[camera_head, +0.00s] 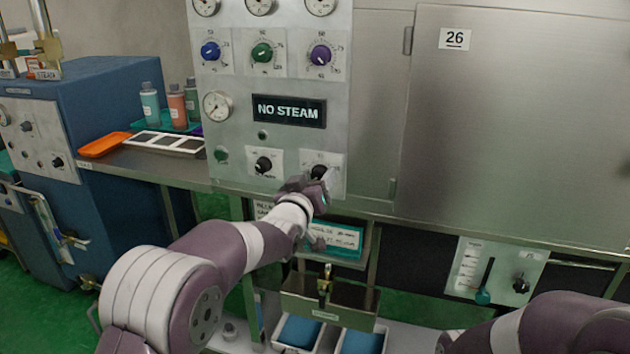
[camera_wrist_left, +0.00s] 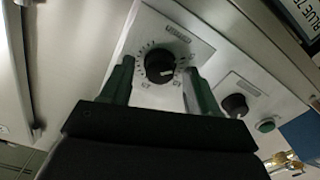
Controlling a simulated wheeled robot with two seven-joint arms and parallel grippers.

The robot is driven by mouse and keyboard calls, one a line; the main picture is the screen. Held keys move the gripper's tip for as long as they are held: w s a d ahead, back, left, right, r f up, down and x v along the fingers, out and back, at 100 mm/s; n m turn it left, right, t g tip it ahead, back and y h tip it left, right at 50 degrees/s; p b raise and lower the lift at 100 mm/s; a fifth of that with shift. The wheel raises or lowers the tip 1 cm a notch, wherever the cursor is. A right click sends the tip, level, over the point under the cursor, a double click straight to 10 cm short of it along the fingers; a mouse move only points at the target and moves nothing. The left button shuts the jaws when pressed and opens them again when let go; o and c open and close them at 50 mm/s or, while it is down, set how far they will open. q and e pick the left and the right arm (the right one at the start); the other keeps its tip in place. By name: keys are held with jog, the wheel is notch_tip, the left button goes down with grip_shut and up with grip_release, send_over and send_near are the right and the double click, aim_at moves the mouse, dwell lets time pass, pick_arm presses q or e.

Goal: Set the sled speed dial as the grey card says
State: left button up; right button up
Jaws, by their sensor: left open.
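A black dial (camera_head: 318,172) sits on a white scale plate at the lower right of the grey panel. My left gripper (camera_head: 317,184) is at this dial and partly covers it. In the left wrist view the same dial (camera_wrist_left: 160,65) shows between the two green fingers, one on each side. The fingers are open, and I cannot tell whether they touch the knob. A white mark shows on the knob; the scale's figures are too small to read. Pale cards (camera_head: 333,236) with writing stand below the counter; which one is the grey card I cannot tell.
A second black dial (camera_head: 263,165) and a green button (camera_head: 221,153) are left of it. Above are a "NO STEAM" display (camera_head: 289,111) and coloured knobs. A steel cabinet door (camera_head: 520,120) stands right. A metal box (camera_head: 330,297) hangs below the counter.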

pick_arm(q)
jog(key=c, duration=1)
jog(key=shift+c, duration=0.2)
